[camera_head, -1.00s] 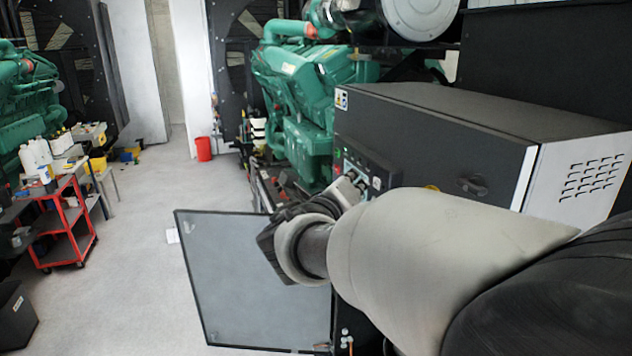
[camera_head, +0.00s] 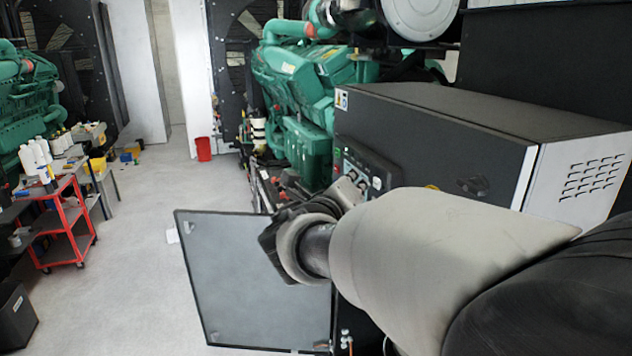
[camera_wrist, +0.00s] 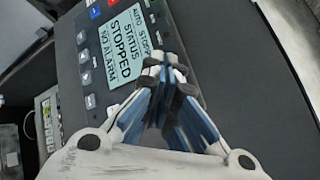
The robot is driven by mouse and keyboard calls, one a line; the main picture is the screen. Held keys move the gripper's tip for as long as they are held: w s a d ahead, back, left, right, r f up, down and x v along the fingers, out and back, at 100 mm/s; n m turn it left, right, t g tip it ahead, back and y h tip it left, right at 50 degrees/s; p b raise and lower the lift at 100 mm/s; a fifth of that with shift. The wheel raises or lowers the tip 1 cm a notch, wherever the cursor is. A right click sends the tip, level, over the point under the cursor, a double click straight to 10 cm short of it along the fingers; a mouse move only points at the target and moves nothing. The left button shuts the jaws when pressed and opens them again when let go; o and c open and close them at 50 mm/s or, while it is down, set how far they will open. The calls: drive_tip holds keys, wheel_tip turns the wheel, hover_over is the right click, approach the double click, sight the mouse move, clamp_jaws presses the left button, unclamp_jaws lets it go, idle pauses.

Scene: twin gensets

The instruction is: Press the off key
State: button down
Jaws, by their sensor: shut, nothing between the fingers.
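The genset's control panel shows in the wrist view as a dark controller face (camera_wrist: 72,50) with a lit display (camera_wrist: 122,45) reading "STATUS STOPPED" and "NO ALARM". Keys run along its edges, including a blue key (camera_wrist: 94,12) and a red key (camera_wrist: 112,3) at the top. I cannot read which one is the off key. My gripper (camera_wrist: 165,66) is shut and empty, its tips in front of the display's lower right edge. I cannot tell whether they touch the face. In the head view the panel (camera_head: 374,170) is partly hidden by my wrist.
The panel sits on a dark control cabinet (camera_head: 440,125) with an open door (camera_head: 250,285) below my wrist. Green engines (camera_head: 310,95) stand behind. A red cart (camera_head: 68,215) and a red bucket (camera_head: 203,149) stand left. The floor (camera_head: 135,270) between is clear.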

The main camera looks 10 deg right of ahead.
drive_tip(key=shift+d, duration=0.35)
drive_tip(key=shift+w+d, duration=0.15)
drive_tip(key=shift+d, duration=0.3)
idle(0.5)
drive_tip(key=shift+a, duration=0.1)
drive_tip(key=shift+s+a, duration=0.2)
drive_tip(key=shift+a, duration=0.6)
drive_tip(key=shift+a, duration=0.1)
drive_tip(key=a+p, duration=0.1)
drive_tip(key=a, duration=0.1)
drive_tip(key=s+a+p, duration=0.1)
drive_tip(key=a, duration=0.2)
drive_tip(key=shift+a, duration=0.35)
idle(0.4)
